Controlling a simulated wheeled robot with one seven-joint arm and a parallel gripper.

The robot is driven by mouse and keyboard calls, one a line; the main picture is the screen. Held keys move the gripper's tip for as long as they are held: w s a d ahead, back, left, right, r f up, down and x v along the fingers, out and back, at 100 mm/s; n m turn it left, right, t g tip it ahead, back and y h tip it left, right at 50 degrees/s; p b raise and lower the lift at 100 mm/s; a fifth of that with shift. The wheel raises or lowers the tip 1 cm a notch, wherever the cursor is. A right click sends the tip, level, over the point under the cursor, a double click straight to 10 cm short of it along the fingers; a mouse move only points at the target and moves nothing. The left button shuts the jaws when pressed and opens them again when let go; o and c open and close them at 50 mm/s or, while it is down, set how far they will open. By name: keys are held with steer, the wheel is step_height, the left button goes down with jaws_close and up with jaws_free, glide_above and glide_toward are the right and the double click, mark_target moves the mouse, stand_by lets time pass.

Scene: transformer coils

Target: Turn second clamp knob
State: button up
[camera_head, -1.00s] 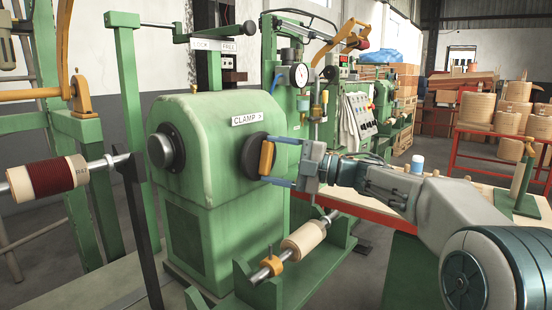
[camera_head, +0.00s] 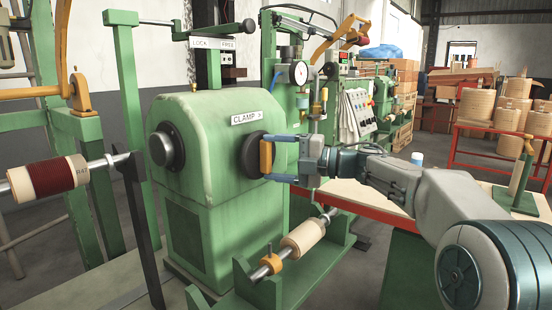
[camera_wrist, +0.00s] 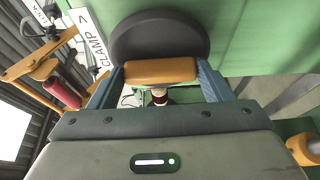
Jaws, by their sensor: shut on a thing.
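The clamp knob is a black disc (camera_head: 251,153) with a yellow-orange grip bar (camera_head: 265,157). It sits on the right face of the green machine housing (camera_head: 205,135), beside the white "CLAMP" label (camera_head: 246,117). The bar stands about upright in the head view. My gripper (camera_head: 268,158) reaches in from the right, with one finger above the bar and one below, closed on its two ends. In the wrist view the bar (camera_wrist: 160,71) lies between both blue fingers, in front of the black disc (camera_wrist: 160,35).
A second black knob (camera_head: 165,148) is on the housing's left face. LOCK and FREE signs (camera_head: 212,43) hang above. A cream roller on a shaft (camera_head: 303,238) lies below my gripper. A dark red coil (camera_head: 45,178) is at the left. A red-edged table (camera_head: 360,200) stands behind my arm.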

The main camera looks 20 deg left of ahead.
steer(key=o, duration=1)
steer(key=shift+d, duration=0.1)
steer(key=d+p, duration=0.1)
steer(key=d, duration=1.2)
steer(key=shift+d+p, duration=0.35)
